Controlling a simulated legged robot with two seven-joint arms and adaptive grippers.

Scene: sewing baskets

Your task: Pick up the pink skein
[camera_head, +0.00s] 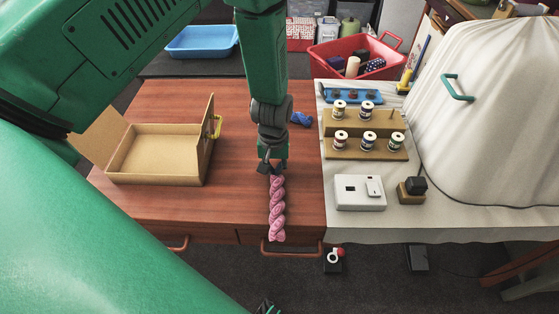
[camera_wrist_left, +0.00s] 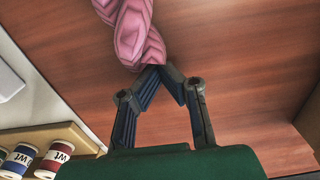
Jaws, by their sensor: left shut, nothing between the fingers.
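The pink skein (camera_head: 277,212) is a twisted bundle lying lengthwise on the red-brown wooden table (camera_head: 240,213), its near end close to the front edge. My left gripper (camera_head: 268,168) points down at the skein's far end. In the left wrist view, its fingertips (camera_wrist_left: 161,70) meet with nothing between them, right by the end of the pink skein (camera_wrist_left: 130,32). Whether the tips touch the skein is hard to tell. The skein's other end is cut off in that view. My right gripper cannot be made out.
An open cardboard box (camera_head: 155,152) stands left of the skein. A blue skein (camera_head: 301,118) lies behind my left gripper. To the right are a wooden spool rack (camera_head: 350,148), a white device (camera_head: 347,203) and a cloth-covered shape (camera_head: 490,120). The table around the pink skein is clear.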

